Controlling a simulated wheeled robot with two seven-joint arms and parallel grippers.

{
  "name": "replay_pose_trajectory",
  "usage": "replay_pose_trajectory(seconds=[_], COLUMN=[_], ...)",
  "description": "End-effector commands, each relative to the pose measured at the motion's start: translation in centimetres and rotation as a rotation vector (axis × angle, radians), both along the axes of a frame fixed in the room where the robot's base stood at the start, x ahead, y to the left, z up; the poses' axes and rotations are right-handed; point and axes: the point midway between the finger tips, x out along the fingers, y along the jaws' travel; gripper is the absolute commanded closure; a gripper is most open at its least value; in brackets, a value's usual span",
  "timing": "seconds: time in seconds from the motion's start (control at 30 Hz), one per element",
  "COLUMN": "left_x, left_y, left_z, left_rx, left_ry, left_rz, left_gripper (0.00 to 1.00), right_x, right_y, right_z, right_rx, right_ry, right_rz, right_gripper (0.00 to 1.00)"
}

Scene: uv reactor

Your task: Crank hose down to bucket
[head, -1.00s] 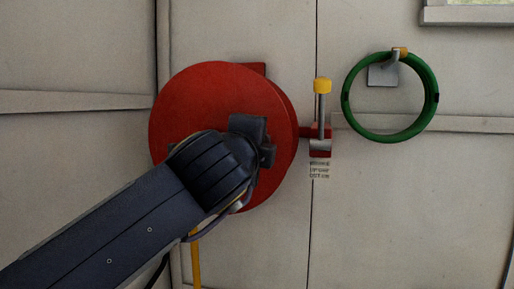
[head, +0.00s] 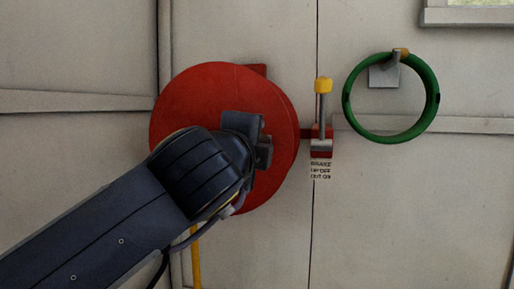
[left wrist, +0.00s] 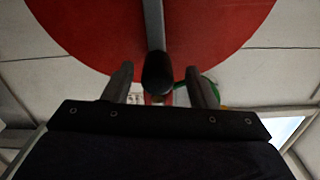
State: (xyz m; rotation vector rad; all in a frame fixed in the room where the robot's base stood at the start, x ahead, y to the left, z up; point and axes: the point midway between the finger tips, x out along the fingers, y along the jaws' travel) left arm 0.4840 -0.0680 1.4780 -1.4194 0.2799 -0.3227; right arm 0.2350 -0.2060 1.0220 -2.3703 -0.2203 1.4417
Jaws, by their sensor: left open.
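A red hose reel (head: 190,95) is mounted on the wall, and a yellow hose (head: 196,262) hangs below it. My left gripper (head: 262,148) is in front of the reel's right half, with its wrist hiding the lower middle. The left wrist view shows the gripper (left wrist: 161,84) open, its two fingers either side of a dark crank knob (left wrist: 158,71). The knob sits on a grey crank arm (left wrist: 153,25) in front of the red disc. I cannot tell whether the fingers touch it. The bucket and my right gripper are not in view.
Right of the reel, a brake lever with a yellow knob (head: 323,85) stands upright above a red bracket and a printed label (head: 321,170). A green ring (head: 432,105) hangs on a wall hook farther right. The pale panelled wall is otherwise clear.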

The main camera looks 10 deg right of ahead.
Motion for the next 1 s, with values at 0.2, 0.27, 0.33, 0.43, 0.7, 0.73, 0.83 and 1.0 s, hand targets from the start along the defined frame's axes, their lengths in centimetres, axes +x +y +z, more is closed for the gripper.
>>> replay_pose_trajectory(seconds=[0.2, 0.27, 0.33, 0.43, 0.7, 0.73, 0.83, 1.0], left_x=[-3.4, -4.0, -4.4, -4.7, -4.6, -4.6, -4.3, -5.0], left_y=[1.4, 1.6, 1.8, 1.9, 2.1, 2.3, 4.4, 10.2], left_z=[-0.1, -0.1, -0.1, 0.0, 0.1, 0.2, 0.9, 0.4], left_rx=[-0.002, -0.002, -0.002, -0.001, 0.008, 0.023, 0.18, 0.929], left_ry=[-0.003, -0.002, -0.001, -0.001, -0.01, -0.028, -0.178, -0.679], left_rz=[-0.001, -0.001, 0.0, 0.0, 0.002, 0.007, 0.047, 0.182], left_gripper=[0.48, 0.48, 0.48, 0.48, 0.48, 0.48, 0.48, 0.48], right_x=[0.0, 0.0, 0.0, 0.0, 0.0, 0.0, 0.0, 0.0], right_y=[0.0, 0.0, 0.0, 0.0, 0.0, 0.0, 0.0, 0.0], right_z=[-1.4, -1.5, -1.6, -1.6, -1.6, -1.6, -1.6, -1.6], right_rx=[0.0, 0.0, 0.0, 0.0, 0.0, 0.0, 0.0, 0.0], right_ry=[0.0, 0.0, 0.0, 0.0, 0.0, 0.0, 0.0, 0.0], right_rz=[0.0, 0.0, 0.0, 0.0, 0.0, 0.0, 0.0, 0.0], right_gripper=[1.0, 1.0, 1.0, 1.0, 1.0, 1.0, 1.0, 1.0])
